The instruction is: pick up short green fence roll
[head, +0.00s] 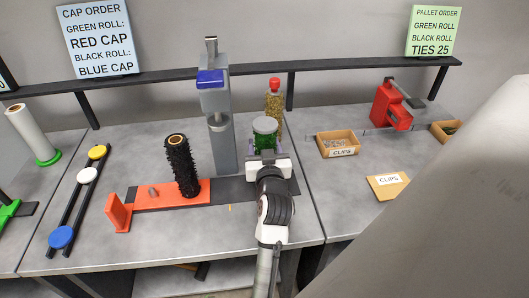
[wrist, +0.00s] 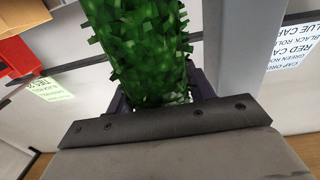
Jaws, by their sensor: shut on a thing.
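The short green fence roll (head: 265,142) stands roughly upright at the back of the middle table, just right of the grey press. Its round pale top shows in the head view, and my gripper covers its lower part. My gripper (head: 267,158) reaches it from the front and is shut on it. In the wrist view the leafy green roll (wrist: 140,45) sits between the dark fingers of my gripper (wrist: 160,98). I cannot tell whether its base touches the table.
The grey press (head: 216,120) stands close on the left. A bottle with a red cap (head: 274,103) is just behind. A black bristly roll (head: 182,168) stands on the orange fixture (head: 150,196). A clips box (head: 338,144) and red tool (head: 390,106) are to the right.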

